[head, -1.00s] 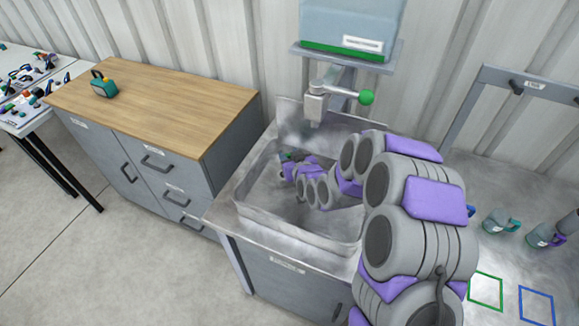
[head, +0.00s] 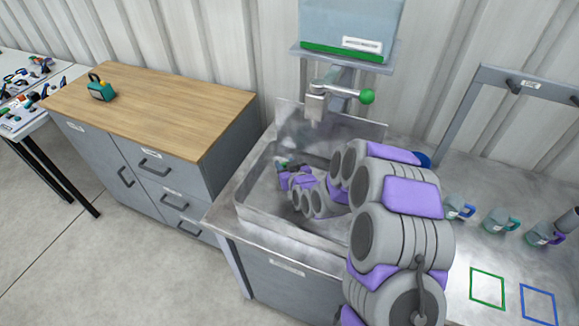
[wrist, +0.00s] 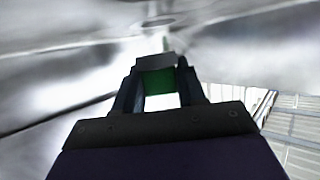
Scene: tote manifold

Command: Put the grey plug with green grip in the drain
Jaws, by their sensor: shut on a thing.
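My gripper (wrist: 158,92) is shut on the green grip of the plug (wrist: 160,82) in the wrist view. The plug's grey end shows just beyond the fingertips. A round, ring-like drain (wrist: 160,21) lies farther ahead on the blurred metal sink floor, apart from the plug. In the head view, my gripper (head: 284,167) is low inside the metal sink (head: 290,232), near its back left part. Only a small green bit shows there, and my arm covers much of the basin. The drain cannot be made out in the head view.
A faucet with a green-knobbed lever (head: 366,96) stands behind the sink, under a shelf with a blue-grey box (head: 350,22). Several mugs (head: 500,221) stand on the counter at right. A wood-topped cabinet (head: 160,95) holding a teal object (head: 101,90) is at left.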

